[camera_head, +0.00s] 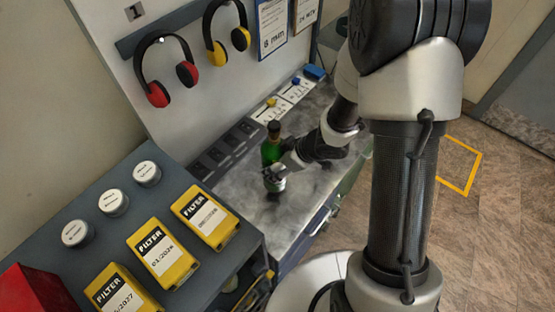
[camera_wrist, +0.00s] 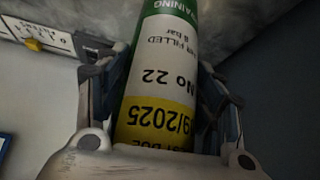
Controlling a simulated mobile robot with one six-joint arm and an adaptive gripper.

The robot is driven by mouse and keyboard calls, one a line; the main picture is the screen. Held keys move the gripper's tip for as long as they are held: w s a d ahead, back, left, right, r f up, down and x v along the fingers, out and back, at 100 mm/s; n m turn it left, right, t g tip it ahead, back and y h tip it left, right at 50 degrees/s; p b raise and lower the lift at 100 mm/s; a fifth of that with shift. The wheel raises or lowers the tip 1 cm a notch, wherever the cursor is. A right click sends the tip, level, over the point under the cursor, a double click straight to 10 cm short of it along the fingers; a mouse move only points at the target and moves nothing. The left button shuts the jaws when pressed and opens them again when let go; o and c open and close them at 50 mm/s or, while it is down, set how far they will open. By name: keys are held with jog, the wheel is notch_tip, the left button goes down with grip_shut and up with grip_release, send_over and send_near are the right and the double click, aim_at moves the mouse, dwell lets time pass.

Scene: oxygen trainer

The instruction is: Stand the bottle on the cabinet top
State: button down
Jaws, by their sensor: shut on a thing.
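The bottle (camera_head: 271,150) is green with a dark top and a white and yellow label. In the head view it is upright, or nearly so, over the grey cabinet top (camera_head: 312,165). My gripper (camera_head: 275,178) is shut on the bottle's lower, labelled part. In the wrist view the bottle (camera_wrist: 163,75) lies between the two fingers (camera_wrist: 165,100), with "No 22" and "9/2025" upside down on its label. I cannot tell whether its base touches the cabinet top.
Yellow filter boxes (camera_head: 163,252) and white-lidded jars (camera_head: 113,202) stand on a dark shelf at front left. Red ear defenders (camera_head: 187,73) hang on the wall.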

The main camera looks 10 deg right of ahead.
jog(key=shift+w+f+b, duration=0.1)
jog(key=shift+f+b, duration=0.45)
jog(key=shift+f, duration=0.9)
jog(key=shift+f, duration=0.15)
jog(key=shift+c, duration=2.2)
grip_release()
